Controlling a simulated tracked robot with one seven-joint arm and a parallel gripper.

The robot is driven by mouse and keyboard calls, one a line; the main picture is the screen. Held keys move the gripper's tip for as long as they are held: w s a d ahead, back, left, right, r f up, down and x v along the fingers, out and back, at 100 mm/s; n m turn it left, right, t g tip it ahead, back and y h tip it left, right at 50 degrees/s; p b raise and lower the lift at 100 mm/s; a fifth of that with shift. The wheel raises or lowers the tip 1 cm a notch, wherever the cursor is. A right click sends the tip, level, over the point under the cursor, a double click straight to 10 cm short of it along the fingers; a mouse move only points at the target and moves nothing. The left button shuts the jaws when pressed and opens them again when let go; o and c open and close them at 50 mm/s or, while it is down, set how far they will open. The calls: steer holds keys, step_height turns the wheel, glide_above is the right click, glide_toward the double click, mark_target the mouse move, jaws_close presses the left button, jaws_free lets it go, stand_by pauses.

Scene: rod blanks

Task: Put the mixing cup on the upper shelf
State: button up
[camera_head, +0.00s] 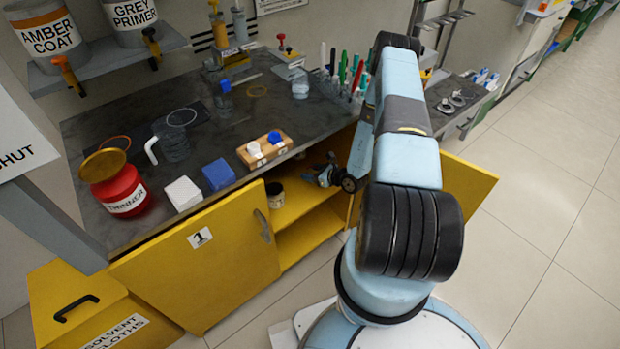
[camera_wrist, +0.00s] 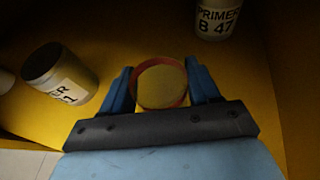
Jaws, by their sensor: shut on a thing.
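My gripper (camera_wrist: 160,72) has its two blue fingers on either side of a round, see-through cup with a reddish rim (camera_wrist: 160,88), which looks like the mixing cup, and is shut on it. Yellow cabinet floor shows through the cup; whether it touches the floor I cannot tell. In the head view my gripper (camera_head: 328,174) is at the open yellow cabinet under the bench, and the cup cannot be made out. Inside the cabinet, a yellow upper shelf (camera_head: 296,203) lies above a lower board (camera_head: 308,236).
A tin (camera_wrist: 62,78) stands left of my gripper, and a tin marked PRIMER B 47 (camera_wrist: 219,18) is ahead to the right. The open door marked 1 (camera_head: 205,270) is left of the opening; another door (camera_head: 468,190) stands open to the right.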

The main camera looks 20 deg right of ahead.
steer(key=shift+w+f, duration=0.35)
steer(key=shift+f, duration=1.5)
steer(key=shift+s, duration=0.1)
steer(key=o, duration=1)
steer(key=shift+d, duration=0.1)
